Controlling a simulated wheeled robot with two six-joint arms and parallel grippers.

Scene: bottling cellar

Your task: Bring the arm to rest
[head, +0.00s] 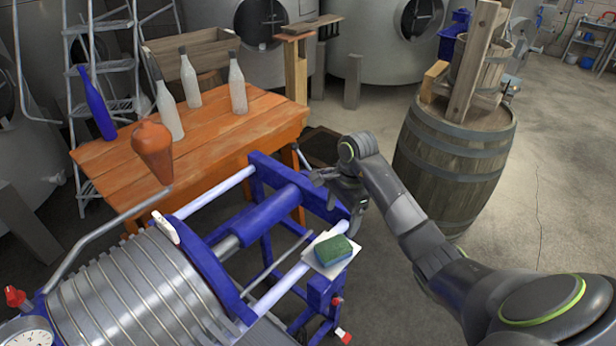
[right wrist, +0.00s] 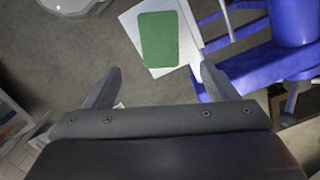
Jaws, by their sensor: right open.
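A green sponge (head: 332,250) lies on a white sheet (head: 316,269) at the frame's right corner, apart from the gripper. In the right wrist view the green sponge (right wrist: 158,38) and the white sheet (right wrist: 128,22) show beyond the fingertips. My left gripper is in neither view.
A blue-framed press with a ribbed metal drum (head: 140,295) fills the front left. Behind it an orange wooden table (head: 215,150) carries several bottles and a brown cone-shaped object (head: 153,150). A large barrel (head: 450,160) stands behind my right arm.

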